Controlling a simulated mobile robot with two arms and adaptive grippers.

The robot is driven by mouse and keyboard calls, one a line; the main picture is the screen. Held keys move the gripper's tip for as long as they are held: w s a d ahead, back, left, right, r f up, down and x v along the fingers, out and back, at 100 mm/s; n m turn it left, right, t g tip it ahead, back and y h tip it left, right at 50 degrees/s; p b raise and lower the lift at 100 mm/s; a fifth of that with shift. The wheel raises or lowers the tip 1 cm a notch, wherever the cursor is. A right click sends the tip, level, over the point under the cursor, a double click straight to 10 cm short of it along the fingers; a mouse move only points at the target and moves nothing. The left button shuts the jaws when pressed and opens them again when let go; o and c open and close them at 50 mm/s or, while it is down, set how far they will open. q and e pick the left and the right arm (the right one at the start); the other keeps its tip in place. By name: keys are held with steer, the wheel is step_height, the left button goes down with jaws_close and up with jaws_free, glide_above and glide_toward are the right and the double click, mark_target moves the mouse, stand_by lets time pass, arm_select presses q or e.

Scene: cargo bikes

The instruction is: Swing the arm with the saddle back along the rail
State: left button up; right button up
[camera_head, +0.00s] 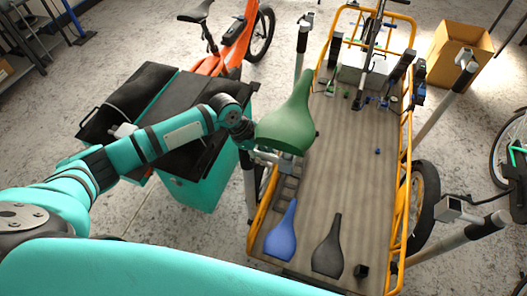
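A green saddle (290,121) is held above the left edge of the cargo bed, its narrow nose pointing up in the view. My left arm comes in from the left, and my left gripper (264,156) is at the saddle's underside, near its wide end. The gripper appears shut on the saddle, though the saddle hides most of the fingers. A blue saddle (281,236) and a dark saddle (327,252) lie side by side at the near end of the wooden cargo bed (345,165). My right gripper is not in view.
A yellow rail (404,190) runs around the cargo bed. Small parts and clamps crowd its far end; its middle is mostly bare. A teal and black cabinet (195,185) stands left. An orange bike (232,48) is behind, and a cardboard box (455,50) sits far right.

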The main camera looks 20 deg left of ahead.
arm_select(q)
jaws_close()
stand_by(0.3)
steer(key=shift+w, duration=0.1)
